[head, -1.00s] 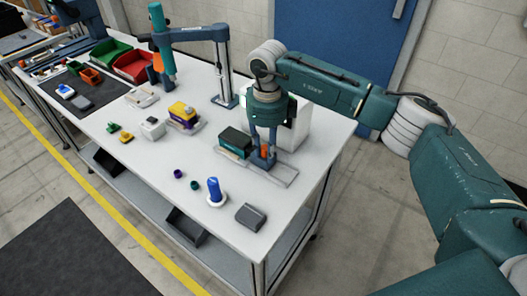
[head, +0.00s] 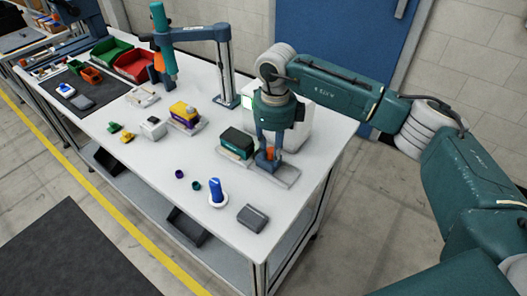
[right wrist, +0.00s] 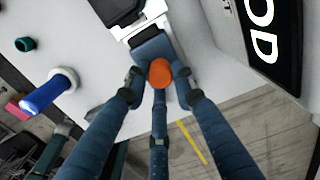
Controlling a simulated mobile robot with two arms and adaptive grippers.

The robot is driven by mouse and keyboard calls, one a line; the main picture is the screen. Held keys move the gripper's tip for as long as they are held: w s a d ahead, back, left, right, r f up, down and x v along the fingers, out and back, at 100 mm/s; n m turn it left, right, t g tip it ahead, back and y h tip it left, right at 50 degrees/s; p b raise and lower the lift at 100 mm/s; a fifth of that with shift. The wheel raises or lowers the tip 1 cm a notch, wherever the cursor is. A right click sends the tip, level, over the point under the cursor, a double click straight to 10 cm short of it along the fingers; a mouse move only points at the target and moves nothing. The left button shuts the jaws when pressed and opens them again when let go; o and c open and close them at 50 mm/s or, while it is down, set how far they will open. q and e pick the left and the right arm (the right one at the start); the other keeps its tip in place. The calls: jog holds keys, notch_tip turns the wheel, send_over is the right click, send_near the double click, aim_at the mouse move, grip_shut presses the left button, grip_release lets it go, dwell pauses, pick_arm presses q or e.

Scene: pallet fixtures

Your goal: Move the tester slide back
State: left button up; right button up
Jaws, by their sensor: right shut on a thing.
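The tester slide is a blue-grey block with an orange knob (head: 270,153) on a pale rail (head: 286,178) at the table's right end. In the right wrist view the orange knob (right wrist: 160,73) stands between my fingers, with the blue-grey block (right wrist: 155,48) just beyond it. My right gripper (head: 267,164) is shut on the knob from above, and its fingers partly hide the slide. A black and green box (head: 237,142) sits at the rail's left end, apart from the gripper. The white tester (head: 297,128) stands behind; its dark screen (right wrist: 272,40) shows the letters "OD". My left gripper is out of view.
A blue-topped bottle-like part (head: 216,190) on a white base and a dark grey box (head: 253,217) stand near the front edge. A purple and yellow part (head: 185,115) and a tool on a post arm (head: 161,45) are farther left.

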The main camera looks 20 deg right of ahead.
jog(key=shift+s+d+f, duration=0.4)
jog(key=shift+s+f, duration=0.05)
jog(key=shift+f, duration=0.3)
jog(key=shift+s+d, duration=0.15)
jog(key=shift+s, duration=0.05)
jog(key=o, duration=0.9)
jog(key=shift+w+d+r+p, duration=0.15)
jog(key=shift+r+p, duration=0.1)
jog(key=shift+r, duration=0.25)
jog(key=shift+w+a+r+p, duration=0.15)
jog(key=shift+r+p, duration=0.15)
jog(key=shift+r, duration=0.2)
jog(key=shift+w+d+r+p, duration=0.15)
jog(key=shift+r+p, duration=0.1)
jog(key=shift+r, duration=0.25)
jog(key=shift+s+a+r+p, duration=0.15)
jog(key=shift+r+p, duration=1.1)
jog(key=shift+r, duration=1.4)
